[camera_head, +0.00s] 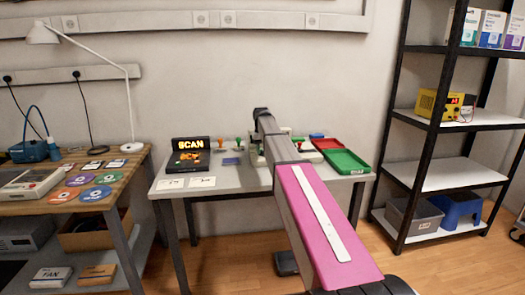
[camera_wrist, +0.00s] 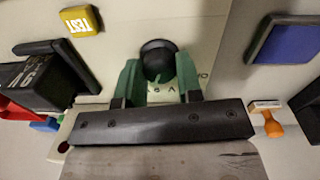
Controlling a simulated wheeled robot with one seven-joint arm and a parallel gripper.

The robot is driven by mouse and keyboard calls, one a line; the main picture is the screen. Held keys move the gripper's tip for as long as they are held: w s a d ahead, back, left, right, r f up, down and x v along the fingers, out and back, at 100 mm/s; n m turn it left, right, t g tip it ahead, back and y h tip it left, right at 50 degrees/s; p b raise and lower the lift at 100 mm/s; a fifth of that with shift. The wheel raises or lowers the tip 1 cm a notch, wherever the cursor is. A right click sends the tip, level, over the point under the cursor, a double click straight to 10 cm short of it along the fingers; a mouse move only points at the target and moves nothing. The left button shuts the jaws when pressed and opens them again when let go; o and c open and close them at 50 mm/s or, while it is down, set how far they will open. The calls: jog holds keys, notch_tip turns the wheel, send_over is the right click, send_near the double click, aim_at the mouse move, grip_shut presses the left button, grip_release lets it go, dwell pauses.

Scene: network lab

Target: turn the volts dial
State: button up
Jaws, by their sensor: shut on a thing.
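In the wrist view a round black dial (camera_wrist: 158,58) sits on a cream panel (camera_wrist: 195,28). Small letters below it are partly covered and hard to read, so I cannot confirm that it is the volts dial. My gripper (camera_wrist: 158,78) has its two green fingers on either side of the dial and is shut on it. The dial's lower part is hidden between the fingers, and my dark gripper body covers the panel below. In the head view my arm hides most of the pale device (camera_head: 257,158) on the grey table, and my fingers are not visible there.
A yellow TEST label (camera_wrist: 80,21) and an orange-handled stamp (camera_wrist: 271,124) are near my gripper. On the grey table (camera_head: 235,181) stand a lit SCAN sign (camera_head: 191,154), a green tray (camera_head: 346,162) and a red tray (camera_head: 326,143). A lamp (camera_head: 130,105) is left; a shelf (camera_head: 447,172) is right.

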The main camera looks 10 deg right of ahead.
dwell(0.5)
jog(key=o, duration=0.9)
notch_tip(320, 180, up, 11)
jog(key=shift+a+f, duration=0.1)
jog(key=shift+a, duration=0.05)
jog(key=shift+s, duration=0.1)
